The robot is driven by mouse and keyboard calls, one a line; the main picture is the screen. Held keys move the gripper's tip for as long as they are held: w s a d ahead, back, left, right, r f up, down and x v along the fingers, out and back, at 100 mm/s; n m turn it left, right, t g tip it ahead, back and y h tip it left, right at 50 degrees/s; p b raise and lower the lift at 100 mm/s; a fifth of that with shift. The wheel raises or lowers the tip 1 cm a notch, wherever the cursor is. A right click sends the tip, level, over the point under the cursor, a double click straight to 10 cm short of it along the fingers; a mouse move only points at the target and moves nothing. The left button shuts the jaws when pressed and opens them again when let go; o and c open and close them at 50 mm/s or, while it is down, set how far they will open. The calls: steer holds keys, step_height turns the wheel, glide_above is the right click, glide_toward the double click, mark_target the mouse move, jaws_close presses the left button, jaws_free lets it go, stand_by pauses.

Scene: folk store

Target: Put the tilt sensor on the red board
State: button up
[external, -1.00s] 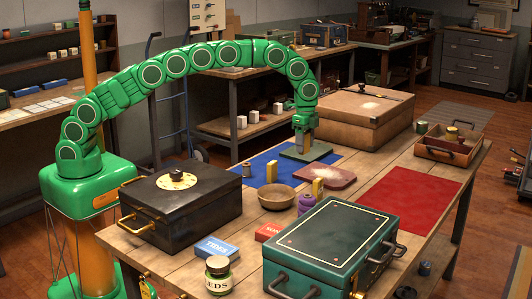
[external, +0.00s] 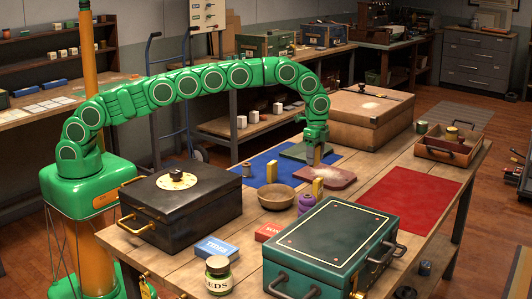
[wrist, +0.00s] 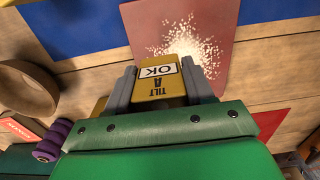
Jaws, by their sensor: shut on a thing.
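My gripper (external: 316,160) hangs above the far left part of the dull red board (external: 334,178). In the wrist view its two grey fingers are shut on the yellow tilt sensor (wrist: 158,82). Its upside-down label reads "TILT A OK". The sensor is held in front of the red board (wrist: 150,28), which has a patch of white grains on it. In the external view the sensor is hard to make out. Whether it touches the board cannot be told.
A green board (external: 296,151) lies behind on the blue cloth (external: 262,163). Another yellow block (external: 317,186) stands in front of the red board, beside the purple spool (external: 306,202). A bowl (external: 278,198) stands left. A bright red cloth (external: 410,198) lies clear at right.

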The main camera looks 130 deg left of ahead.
mark_target(316, 164)
steer(key=shift+w+a+f, duration=0.1)
steer(key=shift+w+f, duration=0.05)
steer(key=shift+f, duration=0.1)
steer(key=shift+f, duration=1.4)
steer(key=shift+f, duration=0.15)
steer(key=o, duration=1.1)
steer(key=shift+c, duration=0.2)
step_height(316, 164, up, 11)
steer(key=shift+r, duration=0.6)
